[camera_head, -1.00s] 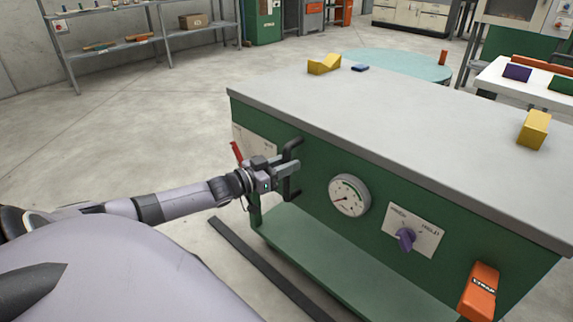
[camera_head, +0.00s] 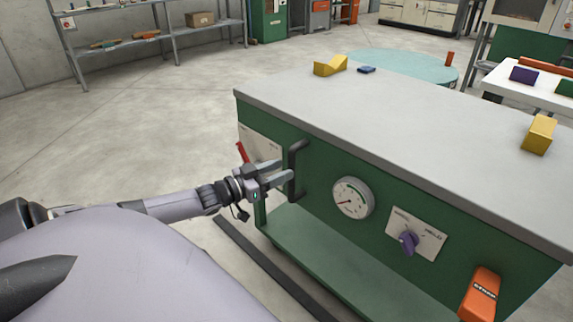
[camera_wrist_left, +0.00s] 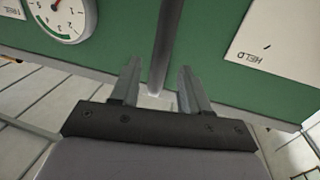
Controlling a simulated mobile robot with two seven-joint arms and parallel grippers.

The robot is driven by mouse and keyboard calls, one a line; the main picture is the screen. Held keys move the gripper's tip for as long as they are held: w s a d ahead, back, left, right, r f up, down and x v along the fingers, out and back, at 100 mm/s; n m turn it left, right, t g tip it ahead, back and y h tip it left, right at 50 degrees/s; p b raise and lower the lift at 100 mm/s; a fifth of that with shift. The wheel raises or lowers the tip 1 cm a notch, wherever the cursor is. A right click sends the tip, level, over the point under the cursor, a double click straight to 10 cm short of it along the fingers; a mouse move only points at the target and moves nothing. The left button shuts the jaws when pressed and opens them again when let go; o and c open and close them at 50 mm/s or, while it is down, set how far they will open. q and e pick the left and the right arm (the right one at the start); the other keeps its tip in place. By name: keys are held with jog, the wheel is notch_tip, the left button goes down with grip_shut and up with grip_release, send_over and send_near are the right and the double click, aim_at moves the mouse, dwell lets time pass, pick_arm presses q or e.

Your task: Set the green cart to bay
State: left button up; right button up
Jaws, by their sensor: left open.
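The green cart (camera_head: 320,225) has a grey flat top (camera_head: 400,130) and stands at right in the head view. A black upright bar handle (camera_head: 298,155) is on its front, near the left end. It also shows in the wrist view (camera_wrist_left: 168,40). My left gripper (camera_head: 286,170) is open at this handle. In the wrist view my left gripper (camera_wrist_left: 160,70) has one finger either side of the bar's line; I cannot tell if they touch it. A gauge (camera_head: 353,198), a purple knob (camera_head: 408,241) and a red lever (camera_head: 241,152) are on the cart. My right gripper is out of view.
A dark strip (camera_head: 268,262) runs along the floor. Shelving (camera_head: 160,35) stands behind open floor at left.

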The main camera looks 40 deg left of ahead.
pick_arm(q)
jog(key=v, duration=0.3)
jog(key=shift+p, duration=0.35)
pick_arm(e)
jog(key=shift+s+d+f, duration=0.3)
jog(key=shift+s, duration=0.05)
